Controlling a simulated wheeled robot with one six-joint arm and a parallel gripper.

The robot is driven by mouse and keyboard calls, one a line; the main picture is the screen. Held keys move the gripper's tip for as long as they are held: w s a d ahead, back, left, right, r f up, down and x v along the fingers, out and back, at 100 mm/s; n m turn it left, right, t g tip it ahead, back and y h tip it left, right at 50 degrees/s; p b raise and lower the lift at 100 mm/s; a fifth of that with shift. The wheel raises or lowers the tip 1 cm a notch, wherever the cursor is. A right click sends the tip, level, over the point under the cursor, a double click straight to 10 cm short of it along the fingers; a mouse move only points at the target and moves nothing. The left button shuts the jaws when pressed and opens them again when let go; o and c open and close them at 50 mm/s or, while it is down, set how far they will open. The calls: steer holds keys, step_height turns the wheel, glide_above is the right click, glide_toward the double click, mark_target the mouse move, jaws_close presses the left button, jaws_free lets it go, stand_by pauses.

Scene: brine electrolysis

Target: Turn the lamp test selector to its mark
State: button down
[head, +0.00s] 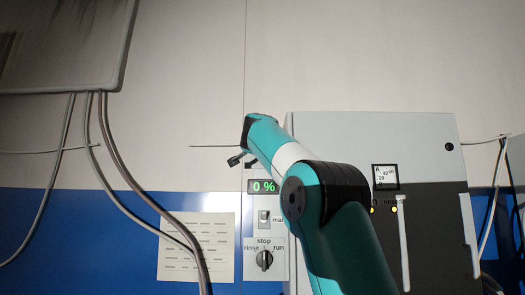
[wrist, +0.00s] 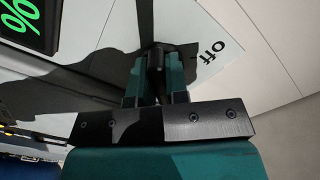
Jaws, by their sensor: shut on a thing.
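In the wrist view my gripper (wrist: 157,76) has its two teal fingers closed around a black selector knob (wrist: 156,58), one finger on each side. The knob is on a pale plate (wrist: 222,62) with the printed word "off" to the right of the fingers. The shadow of my gripper darkens much of the plate, and the mark cannot be made out. In the head view my arm covers the selector, and only a small dark part of my gripper (head: 237,159) shows above the display.
A green "0 %" display (head: 263,187) sits just below my gripper. Below it are a small switch (head: 264,218) and a rinse/stop/run knob (head: 264,260). A grey and black cabinet (head: 330,135) stands to the right. Cables (head: 135,190) hang at the left.

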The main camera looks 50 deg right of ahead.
steer(key=shift+r+m, duration=0.15)
steer(key=shift+m, duration=0.15)
steer(key=c, duration=1.1)
jaws_free()
steer(key=shift+s, duration=0.1)
steer(key=shift+s+a, duration=0.1)
steer(key=shift+a, duration=0.1)
steer(key=b+v, duration=0.5)
steer(key=v, duration=1.2)
